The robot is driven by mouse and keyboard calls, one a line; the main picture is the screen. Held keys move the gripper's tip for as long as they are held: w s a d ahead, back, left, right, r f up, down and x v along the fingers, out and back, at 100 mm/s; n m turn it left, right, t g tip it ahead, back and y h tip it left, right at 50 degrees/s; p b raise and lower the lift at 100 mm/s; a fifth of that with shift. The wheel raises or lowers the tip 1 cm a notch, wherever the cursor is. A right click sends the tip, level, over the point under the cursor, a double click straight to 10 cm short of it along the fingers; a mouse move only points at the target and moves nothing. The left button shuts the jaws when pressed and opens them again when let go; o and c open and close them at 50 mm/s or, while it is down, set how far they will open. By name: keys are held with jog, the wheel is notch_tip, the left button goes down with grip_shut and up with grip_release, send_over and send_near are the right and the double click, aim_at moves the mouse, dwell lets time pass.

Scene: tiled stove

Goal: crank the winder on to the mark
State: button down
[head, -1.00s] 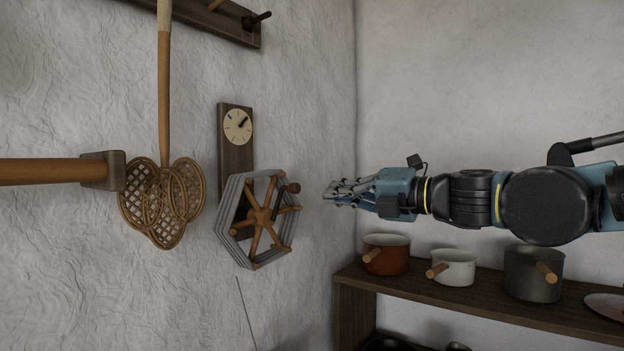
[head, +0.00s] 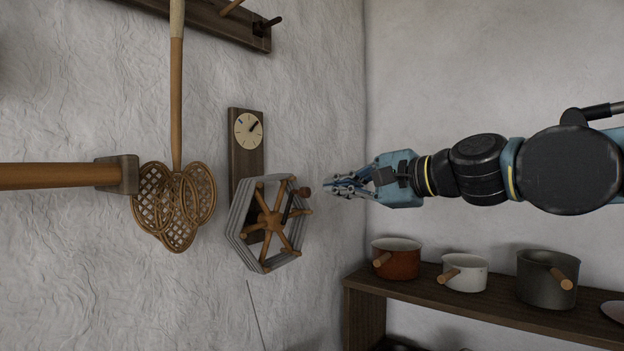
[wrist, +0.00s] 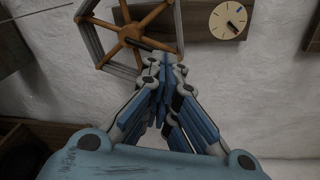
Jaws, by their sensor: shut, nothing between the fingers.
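The winder is a grey hexagonal frame with brown wooden spokes (head: 270,222), mounted on a dark board on the wall. Its crank ends in a dark brown knob (head: 303,191) on the right side. Above it, a pale round dial (head: 248,130) has a black hand pointing up and right and a blue mark at upper left. My gripper (head: 330,187) is shut and empty, just right of the knob and apart from it. In the wrist view, the fingertips (wrist: 165,72) point at the winder's spokes (wrist: 128,33), with the dial (wrist: 228,20) to the right; the knob is not clear there.
Woven beaters (head: 178,205) hang left of the winder, and a wooden-handled tool (head: 60,176) juts in from the left. A peg rail (head: 225,18) is above. A shelf (head: 365,290) at lower right holds several pots, including a red one (head: 396,262). The space around my gripper is clear.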

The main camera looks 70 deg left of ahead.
notch_tip(320, 180, up, 6)
jog(key=s+d+n+t, duration=0.1)
jog(key=s+d+n, duration=0.1)
jog(key=n, duration=2.8)
jog(key=s+a+f, duration=0.2)
jog(key=a+f, duration=0.2)
jog(key=a, duration=0.6)
jog(key=shift+s+f+y, duration=0.2)
jog(key=shift+f+y, duration=0.05)
jog(key=shift+y, duration=0.05)
jog(key=shift+a, duration=0.1)
